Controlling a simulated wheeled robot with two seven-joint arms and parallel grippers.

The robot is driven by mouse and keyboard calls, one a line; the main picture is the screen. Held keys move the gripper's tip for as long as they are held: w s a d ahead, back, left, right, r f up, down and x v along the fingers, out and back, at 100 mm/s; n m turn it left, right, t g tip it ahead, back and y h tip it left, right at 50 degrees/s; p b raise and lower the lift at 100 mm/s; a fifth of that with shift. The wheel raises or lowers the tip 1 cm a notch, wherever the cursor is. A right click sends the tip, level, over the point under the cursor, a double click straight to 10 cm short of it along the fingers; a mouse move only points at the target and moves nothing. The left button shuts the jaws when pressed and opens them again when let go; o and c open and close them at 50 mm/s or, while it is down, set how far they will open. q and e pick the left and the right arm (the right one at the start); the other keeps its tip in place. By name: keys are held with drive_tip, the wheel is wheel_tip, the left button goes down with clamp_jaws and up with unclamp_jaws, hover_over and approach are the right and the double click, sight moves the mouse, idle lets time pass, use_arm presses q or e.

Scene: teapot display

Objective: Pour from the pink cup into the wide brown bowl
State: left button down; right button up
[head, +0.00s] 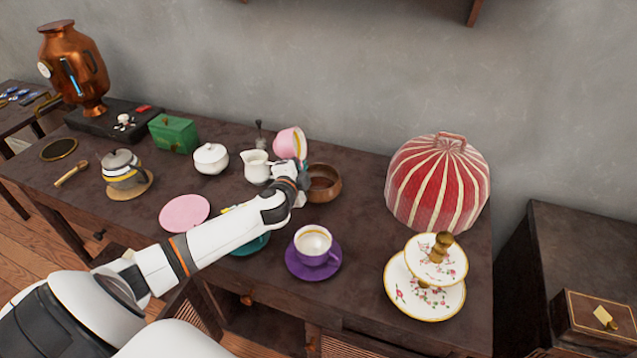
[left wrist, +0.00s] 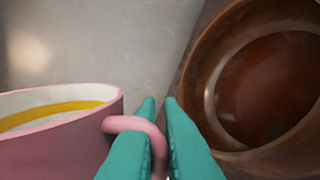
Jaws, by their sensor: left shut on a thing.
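The pink cup (head: 289,142) is held up above the table, tilted, beside the wide brown bowl (head: 325,184). My left gripper (head: 292,172) is shut on the cup's handle. In the left wrist view, the green fingers of the gripper (left wrist: 160,135) close around the pink handle. There the cup (left wrist: 55,140) is at the left, with a yellow band inside its pale wall. The brown bowl (left wrist: 205,85) is at the right, with a reddish-brown inside. No stream between cup and bowl shows. My right gripper is not in view.
A white creamer (head: 256,167) and a white lidded pot (head: 210,158) stand left of the cup. A purple cup and saucer (head: 314,258) stand in front of the bowl. A red striped dome (head: 440,185) and a tiered floral stand (head: 425,292) are at the right.

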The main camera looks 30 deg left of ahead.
sight(282, 155)
use_arm(q)
drive_tip(key=shift+f+n, duration=0.1)
drive_tip(key=shift+n, duration=0.2)
drive_tip(key=shift+d+f+n+t+h+b, duration=0.15)
drive_tip(key=shift+n+h+b, duration=0.1)
drive_tip(key=shift+n, duration=0.25)
drive_tip(key=shift+d+f+n+t+h+b, duration=0.15)
drive_tip(key=shift+n+h, duration=0.1)
drive_tip(key=shift+n, duration=0.25)
drive_tip(key=shift+w+d+f+n+h, duration=0.15)
drive_tip(key=shift+n+h, duration=0.15)
drive_tip(key=shift+n, duration=0.4)
drive_tip(key=shift+n+t+b, duration=0.3)
drive_tip(key=shift+n, duration=0.3)
drive_tip(key=a+r+n+p, duration=0.1)
drive_tip(key=s+a+r+n+t+h+p, duration=0.1)
drive_tip(key=r+n, duration=0.1)
drive_tip(key=a+r+n+p, duration=0.1)
drive_tip(key=shift+s+r+t, duration=0.15)
drive_tip(key=shift+r+t, duration=0.15)
drive_tip(key=shift+r, duration=0.1)
drive_tip(key=shift+s+a+r+n+t+h+p, duration=0.15)
drive_tip(key=shift+a+r+n+p, duration=0.15)
drive_tip(key=shift+r+n+p, duration=0.15)
drive_tip(key=shift+s+a+r+n+t+h+p, duration=0.15)
drive_tip(key=shift+a+r+n+p, duration=0.15)
drive_tip(key=shift+n, duration=0.25)
drive_tip(key=shift+w, duration=0.1)
drive_tip(key=shift+d, duration=0.1)
